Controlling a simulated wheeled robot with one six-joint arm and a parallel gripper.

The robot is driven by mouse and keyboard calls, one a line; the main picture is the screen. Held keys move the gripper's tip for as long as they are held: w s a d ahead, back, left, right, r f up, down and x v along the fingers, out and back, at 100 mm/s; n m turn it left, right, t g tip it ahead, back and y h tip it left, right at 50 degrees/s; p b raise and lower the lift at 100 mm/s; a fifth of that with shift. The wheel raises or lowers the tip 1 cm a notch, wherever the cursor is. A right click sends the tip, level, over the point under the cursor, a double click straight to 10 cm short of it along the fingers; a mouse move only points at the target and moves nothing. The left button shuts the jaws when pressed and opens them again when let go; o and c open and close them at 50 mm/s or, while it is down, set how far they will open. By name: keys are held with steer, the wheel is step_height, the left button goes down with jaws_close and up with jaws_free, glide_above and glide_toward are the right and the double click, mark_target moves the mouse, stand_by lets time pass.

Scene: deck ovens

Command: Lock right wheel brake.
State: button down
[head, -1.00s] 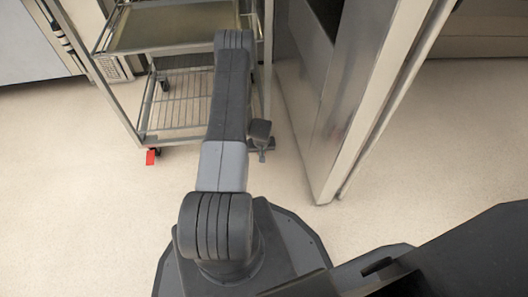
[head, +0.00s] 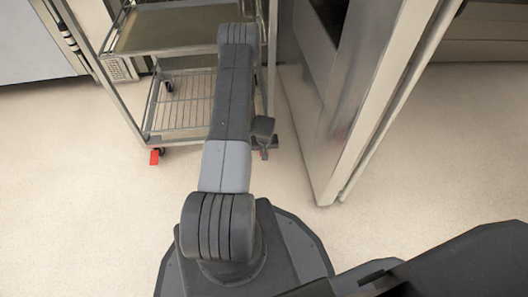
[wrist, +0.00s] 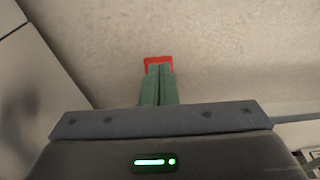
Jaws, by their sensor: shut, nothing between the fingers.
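The wheeled rack (head: 150,133) stands at the upper left, partly behind my arm. A red brake pedal (head: 156,156) shows at its left front wheel. In the wrist view, another red brake pedal (wrist: 158,61) sits right at the tips of my gripper (wrist: 158,70). Its two green fingers are together with nothing between them, and they cover the pedal's lower part. Whether they touch it or hover over it, I cannot tell. In the head view, my gripper is low beside the rack's right front corner, with a bit of red there. The right wheel is mostly hidden.
A tall metal panel (head: 350,110) stands close to the right of my gripper, leaving a narrow gap to the rack. A cabinet (head: 30,45) is at the upper left.

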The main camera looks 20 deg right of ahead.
steer(key=s+r+p, duration=0.1)
steer(key=s+r, duration=0.2)
steer(key=r, duration=0.2)
steer(key=s+a+r+p, duration=0.1)
steer(key=s+r, duration=0.2)
steer(key=r, duration=0.2)
steer(key=shift+a+r, duration=0.2)
steer(key=shift+r, duration=0.1)
steer(key=shift+s, duration=0.1)
